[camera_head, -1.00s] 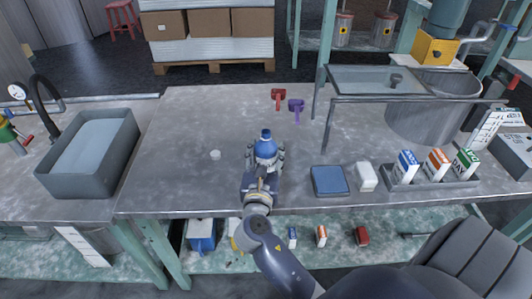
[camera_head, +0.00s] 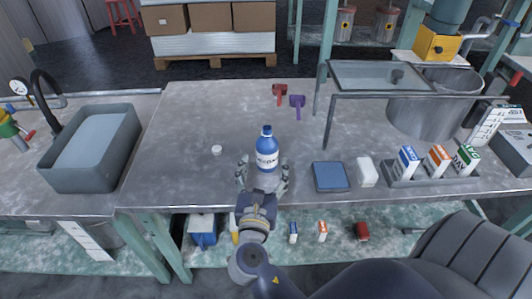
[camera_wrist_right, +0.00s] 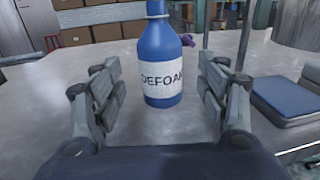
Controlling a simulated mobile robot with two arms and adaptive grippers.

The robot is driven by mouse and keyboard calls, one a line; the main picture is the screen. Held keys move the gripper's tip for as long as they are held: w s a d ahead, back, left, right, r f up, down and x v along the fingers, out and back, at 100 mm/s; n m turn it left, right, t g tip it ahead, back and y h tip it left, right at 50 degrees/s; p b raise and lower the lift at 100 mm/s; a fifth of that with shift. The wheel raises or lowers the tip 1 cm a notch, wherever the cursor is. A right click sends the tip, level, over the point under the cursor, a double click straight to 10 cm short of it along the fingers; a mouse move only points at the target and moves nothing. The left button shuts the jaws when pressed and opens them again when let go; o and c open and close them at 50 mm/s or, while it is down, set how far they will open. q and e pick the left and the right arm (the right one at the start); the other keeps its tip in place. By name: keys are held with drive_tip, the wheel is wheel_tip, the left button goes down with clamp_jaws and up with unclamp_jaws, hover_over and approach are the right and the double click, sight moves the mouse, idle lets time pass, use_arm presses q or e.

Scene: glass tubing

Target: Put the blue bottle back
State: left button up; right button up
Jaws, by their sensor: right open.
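The blue bottle (camera_head: 267,146) stands upright on the grey metal table, with a white label and a blue cap. In the right wrist view the bottle (camera_wrist_right: 161,78) stands ahead of and between the two fingers, and its label reads "DEFOA…". My right gripper (camera_head: 264,175) is open, on the near side of the bottle, with a finger to each side. In the wrist view the fingers of the gripper (camera_wrist_right: 160,98) are apart from the bottle, with gaps on both sides. My left gripper is not in view.
A blue pad (camera_head: 331,176) and a white block (camera_head: 366,172) lie to the right. Beyond them a grey tray (camera_head: 433,179) holds three cartons. A white cap (camera_head: 216,150) lies left. Red (camera_head: 280,93) and purple (camera_head: 298,102) items lie behind. A grey basin (camera_head: 91,150) stands far left.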

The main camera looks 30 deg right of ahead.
drive_tip(key=v, duration=0.4)
drive_tip(key=shift+s+a, duration=0.2)
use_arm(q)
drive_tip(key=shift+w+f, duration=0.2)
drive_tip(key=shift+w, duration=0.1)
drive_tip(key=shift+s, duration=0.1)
